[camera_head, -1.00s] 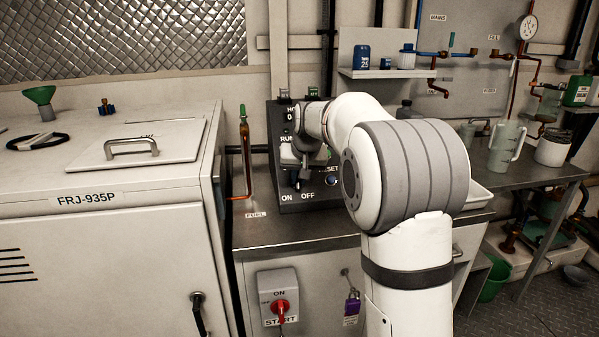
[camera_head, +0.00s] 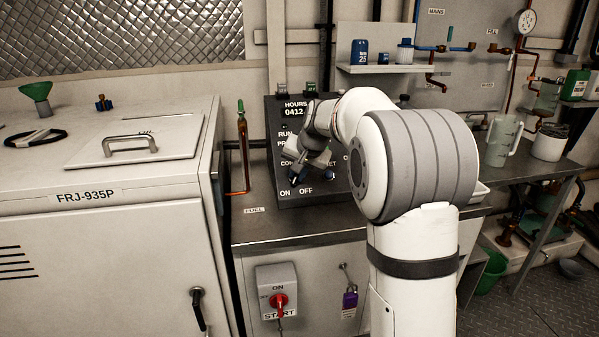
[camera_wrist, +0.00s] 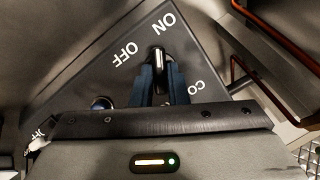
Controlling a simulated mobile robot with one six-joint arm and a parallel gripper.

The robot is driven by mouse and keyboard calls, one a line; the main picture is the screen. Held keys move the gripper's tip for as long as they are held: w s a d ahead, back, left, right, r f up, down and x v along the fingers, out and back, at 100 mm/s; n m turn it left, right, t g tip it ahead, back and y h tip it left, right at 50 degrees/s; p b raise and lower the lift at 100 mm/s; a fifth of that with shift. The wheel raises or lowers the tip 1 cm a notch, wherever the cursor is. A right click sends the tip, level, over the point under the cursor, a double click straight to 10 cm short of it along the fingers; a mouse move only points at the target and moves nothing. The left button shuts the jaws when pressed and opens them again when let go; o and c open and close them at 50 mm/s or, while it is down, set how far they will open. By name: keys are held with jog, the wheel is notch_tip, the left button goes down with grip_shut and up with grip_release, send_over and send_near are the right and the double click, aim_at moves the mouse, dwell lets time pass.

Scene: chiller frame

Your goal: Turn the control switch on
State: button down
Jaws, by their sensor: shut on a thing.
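The control panel (camera_head: 322,194) is a dark upright box on the metal bench, with ON and OFF printed low on its face. The control switch (camera_wrist: 158,57) is a small dark knob beside these labels in the wrist view. Its lever points roughly toward the ON label (camera_wrist: 164,23), with OFF (camera_wrist: 125,53) to its left. My gripper (camera_wrist: 158,75) has its blue fingers shut on the switch, one on each side. In the head view my gripper (camera_head: 298,177) is against the lower panel, just above ON and OFF, and hides most of the switch.
A red START switch (camera_head: 279,301) and a purple padlock (camera_head: 349,300) are on the bench front. A copper fuel pipe (camera_head: 244,160) stands left of the panel. The white FRJ-935P cabinet (camera_head: 90,250) is at left. A shelf (camera_head: 395,68) with small containers is above right.

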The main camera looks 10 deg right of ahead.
jog(key=c, duration=1.4)
grip_release()
jog(key=shift+c, duration=0.2)
jog(key=v, duration=0.8)
jog(key=shift+p, duration=0.45)
jog(key=s+a+n+g+h+p, duration=0.1)
jog(key=s+n+p, duration=0.4)
jog(key=s, duration=2.9)
jog(key=g+h+p, duration=0.1)
jog(key=g+p, duration=0.1)
jog(key=p, duration=0.5)
jog(key=shift+s+a+f, duration=0.15)
jog(key=shift+s+f, duration=0.1)
jog(key=shift+f, duration=0.1)
